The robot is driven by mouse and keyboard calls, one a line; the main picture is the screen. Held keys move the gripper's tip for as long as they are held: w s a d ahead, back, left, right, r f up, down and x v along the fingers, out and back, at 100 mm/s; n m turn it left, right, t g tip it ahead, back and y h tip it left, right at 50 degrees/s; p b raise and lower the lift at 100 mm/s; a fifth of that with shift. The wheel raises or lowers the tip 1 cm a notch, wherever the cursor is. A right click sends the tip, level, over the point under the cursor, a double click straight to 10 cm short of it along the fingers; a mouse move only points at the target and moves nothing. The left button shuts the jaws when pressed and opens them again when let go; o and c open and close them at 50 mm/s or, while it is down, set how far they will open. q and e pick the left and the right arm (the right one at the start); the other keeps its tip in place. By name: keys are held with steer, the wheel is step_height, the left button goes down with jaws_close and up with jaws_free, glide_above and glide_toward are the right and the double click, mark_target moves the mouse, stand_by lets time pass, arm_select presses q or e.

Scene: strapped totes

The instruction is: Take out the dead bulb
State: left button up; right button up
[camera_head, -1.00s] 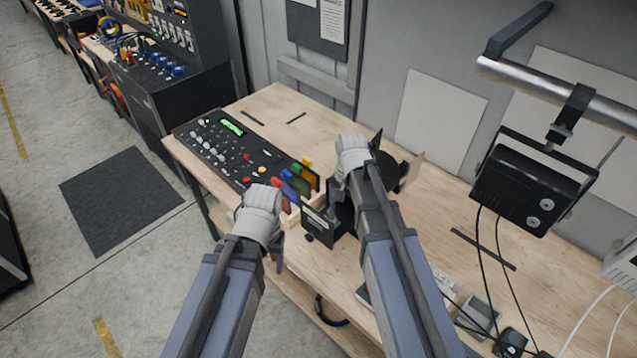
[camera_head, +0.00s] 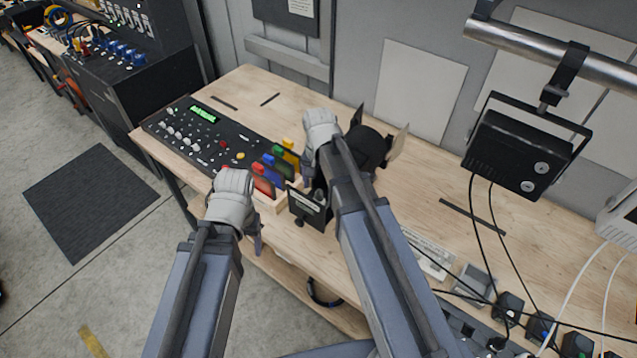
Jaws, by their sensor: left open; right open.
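A black stage lamp (camera_head: 366,146) with flaps stands on the wooden workbench (camera_head: 300,250). An open black flap or door (camera_head: 306,208) with a small label faces the front of the bench beside it. My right gripper (camera_head: 318,172) is at the lamp's left side, above that flap; its fingers are mostly hidden by my own arm. My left gripper (camera_head: 258,238) is open and empty at the bench's front edge, left of the flap. The bulb is not visible; the lamp's inside is hidden behind my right arm.
A black control desk (camera_head: 205,135) with a green display sits at the bench's left end. Coloured filter cards (camera_head: 278,170) stand in a wooden holder close to my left gripper. Another lamp (camera_head: 520,155) hangs from a metal pipe at right. Cables and plugs (camera_head: 510,305) lie at the lower right.

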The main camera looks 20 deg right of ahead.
mark_target(319, 190)
step_height(319, 190, down, 5)
steer(key=b, duration=0.4)
steer(key=shift+f, duration=0.15)
arm_select(q)
step_height(319, 190, down, 5)
steer(key=shift+f, duration=0.1)
arm_select(e)
steer(key=shift+c, duration=0.2)
jaws_close()
stand_by(0.3)
arm_select(q)
steer(key=shift+r+p, duration=2.4)
steer(key=shift+r, duration=0.15)
arm_select(e)
steer(key=shift+r, duration=2.6)
